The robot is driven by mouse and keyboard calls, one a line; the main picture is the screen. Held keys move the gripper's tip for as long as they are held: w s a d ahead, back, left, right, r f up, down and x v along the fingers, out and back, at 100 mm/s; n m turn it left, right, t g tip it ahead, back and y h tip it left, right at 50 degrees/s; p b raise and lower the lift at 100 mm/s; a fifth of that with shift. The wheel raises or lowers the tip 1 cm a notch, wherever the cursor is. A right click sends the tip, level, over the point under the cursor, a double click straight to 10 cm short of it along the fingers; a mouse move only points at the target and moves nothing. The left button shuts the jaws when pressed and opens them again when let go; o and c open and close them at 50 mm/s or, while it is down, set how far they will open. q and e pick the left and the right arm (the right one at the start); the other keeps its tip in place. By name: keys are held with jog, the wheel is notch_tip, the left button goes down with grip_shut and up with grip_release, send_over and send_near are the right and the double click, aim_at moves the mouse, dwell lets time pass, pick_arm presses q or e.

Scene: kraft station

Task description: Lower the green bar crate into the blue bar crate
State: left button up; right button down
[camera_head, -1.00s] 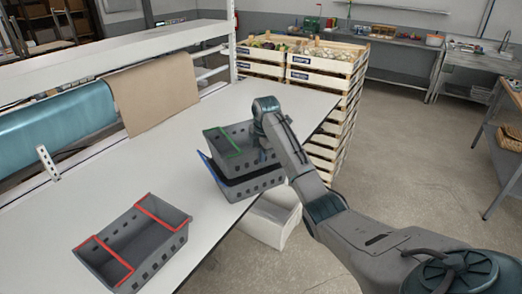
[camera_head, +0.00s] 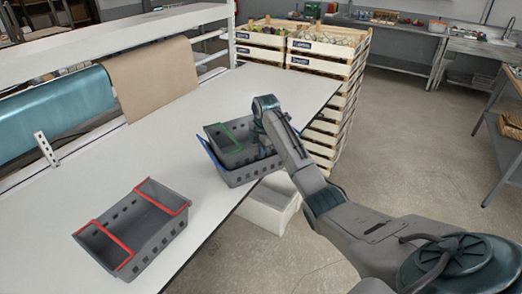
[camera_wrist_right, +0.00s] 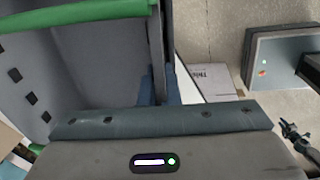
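The grey crate with green bars (camera_head: 238,136) sits mostly down inside the grey crate with blue bars (camera_head: 245,176) on the white table. Only its upper part shows above the blue bar crate's rim. My right gripper (camera_head: 266,150) is at the right-hand wall of the green bar crate. In the right wrist view the green bar (camera_wrist_right: 75,14) and the crate wall show close up, with the fingers (camera_wrist_right: 160,88) at the wall's edge, apparently closed on it. My left gripper is not in view.
A grey crate with red bars (camera_head: 135,232) stands apart on the table (camera_head: 110,180) at front left. A white bin (camera_head: 270,205) is below the table edge. Stacked wooden produce crates (camera_head: 325,75) stand behind my right arm. A brown paper sheet (camera_head: 150,78) hangs at the back.

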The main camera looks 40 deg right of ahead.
pick_arm(q)
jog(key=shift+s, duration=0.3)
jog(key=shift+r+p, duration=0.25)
jog(key=shift+p, duration=0.1)
pick_arm(e)
jog(key=shift+f, duration=0.3)
jog(key=c, duration=1.6)
grip_release()
jog(key=shift+s+a, duration=0.1)
